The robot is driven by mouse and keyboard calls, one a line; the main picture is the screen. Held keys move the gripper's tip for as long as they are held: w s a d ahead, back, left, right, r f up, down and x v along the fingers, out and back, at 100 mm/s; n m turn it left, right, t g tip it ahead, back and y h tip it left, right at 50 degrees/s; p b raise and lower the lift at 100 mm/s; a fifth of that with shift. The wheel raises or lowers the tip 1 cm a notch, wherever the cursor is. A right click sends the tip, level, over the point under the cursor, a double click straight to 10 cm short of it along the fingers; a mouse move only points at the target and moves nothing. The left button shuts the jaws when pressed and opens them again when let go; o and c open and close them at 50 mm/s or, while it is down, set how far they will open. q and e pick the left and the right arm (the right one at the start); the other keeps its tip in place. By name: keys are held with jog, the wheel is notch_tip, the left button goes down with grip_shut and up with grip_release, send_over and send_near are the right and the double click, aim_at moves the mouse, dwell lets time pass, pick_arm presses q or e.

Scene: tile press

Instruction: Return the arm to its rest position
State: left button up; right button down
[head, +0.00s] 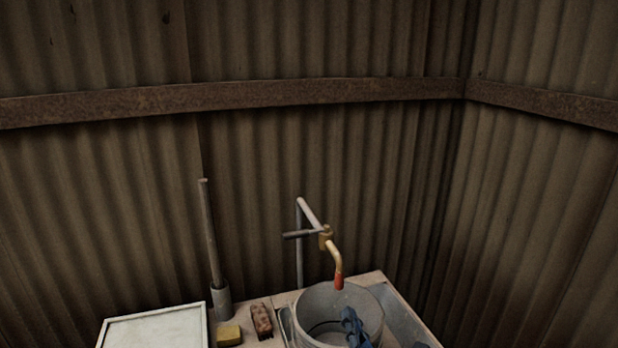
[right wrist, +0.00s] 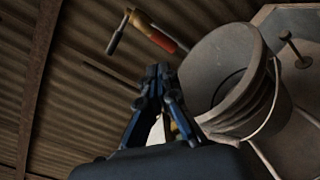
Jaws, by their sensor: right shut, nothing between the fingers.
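My right gripper (head: 353,325) shows at the bottom of the head view, in front of a grey bucket (head: 312,305). In the right wrist view the right gripper (right wrist: 158,72) has its blue fingers together with nothing between them. The bucket (right wrist: 228,70) stands to the right of the fingers there and looks empty apart from a dark curved line inside. I cannot tell whether the gripper touches the bucket's rim. My left gripper is in neither view.
A tap with a red tip (head: 338,282) hangs over the bucket. A yellow sponge (head: 229,335), a brown brush (head: 262,321), an upright rod in a holder (head: 222,303) and a pale framed panel (head: 155,330) are to the left. Corrugated walls (head: 300,160) close off the back and right.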

jog(key=s+d+f+m+g+h, duration=0.2)
jog(key=s+d+f+m+g, duration=0.25)
jog(key=s+f+m, duration=0.35)
jog(key=s+d+f+m+g+h, duration=0.2)
jog(key=s+d+f+m+g, duration=0.15)
jog(key=d+f+m, duration=0.45)
jog(key=s+f+m+g, duration=0.25)
jog(key=s+m, duration=0.35)
jog(key=s, duration=0.3)
jog(key=s+f+m+g, duration=0.1)
jog(key=s+m+g, duration=0.3)
jog(key=s+m, duration=0.35)
notch_tip(320, 180, down, 27)
jog(key=s+n, duration=0.1)
jog(key=s, duration=0.1)
jog(key=s+d+f+g, duration=0.2)
jog(key=s+d+f, duration=0.1)
jog(key=s+f, duration=1.2)
jog(key=shift+s+f+y, duration=0.2)
jog(key=shift+s+y, duration=0.1)
jog(key=shift+s, duration=0.45)
